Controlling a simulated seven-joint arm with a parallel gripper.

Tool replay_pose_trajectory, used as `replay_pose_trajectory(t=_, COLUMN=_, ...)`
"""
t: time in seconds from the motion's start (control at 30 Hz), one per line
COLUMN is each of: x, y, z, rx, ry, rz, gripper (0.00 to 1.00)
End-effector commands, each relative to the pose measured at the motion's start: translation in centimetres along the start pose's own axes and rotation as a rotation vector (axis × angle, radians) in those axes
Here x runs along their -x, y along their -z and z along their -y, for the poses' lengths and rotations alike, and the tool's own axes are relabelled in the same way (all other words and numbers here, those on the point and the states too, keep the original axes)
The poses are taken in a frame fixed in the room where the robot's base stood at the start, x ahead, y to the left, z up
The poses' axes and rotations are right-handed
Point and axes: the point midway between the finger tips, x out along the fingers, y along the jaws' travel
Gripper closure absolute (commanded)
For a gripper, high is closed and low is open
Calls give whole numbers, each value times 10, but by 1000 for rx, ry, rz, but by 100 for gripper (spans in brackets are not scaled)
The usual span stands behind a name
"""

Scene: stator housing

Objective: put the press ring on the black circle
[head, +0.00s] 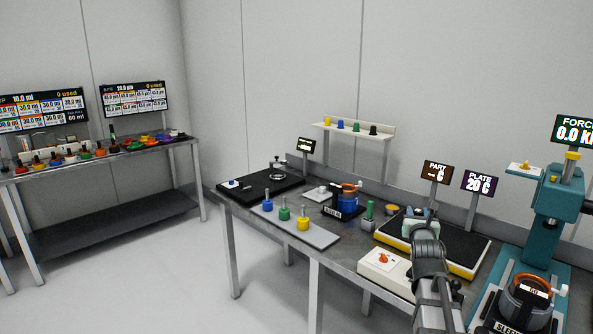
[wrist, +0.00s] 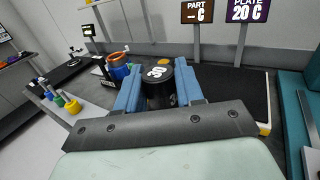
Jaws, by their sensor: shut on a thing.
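My gripper (wrist: 158,90) is shut, its two blue fingers on either side of a black round part (wrist: 159,74) with a white number on top. The part appears to be over or near the black hot plate (wrist: 231,92); I cannot tell its height. In the head view my arm hides most of the held part. I cannot tell for sure whether this part is the press ring. I cannot make out a separate black circle. An orange ring (head: 529,290) sits on the holder under the teal press at the right.
A blue housing with an orange top (head: 347,195) stands left of the hot plate. Pegs in several colours stand on a grey plate (head: 320,238). A white control box (head: 381,267) is in front of the hot plate. Signs (head: 437,172) rise behind. The teal press (head: 548,215) stands right.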

Motion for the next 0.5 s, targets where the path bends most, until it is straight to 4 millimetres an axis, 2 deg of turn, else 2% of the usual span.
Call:
replay_pose_trajectory(t=0.03, x=4, y=2, z=-14, rx=0, ry=-19, rz=1, gripper=100)
replay_pose_trajectory(t=0.17, x=10, y=8, z=-47, rx=0, ry=-62, rz=2, gripper=100)
replay_pose_trajectory(t=0.5, x=31, y=20, z=-148, rx=0, ry=-198, rz=1, gripper=100)
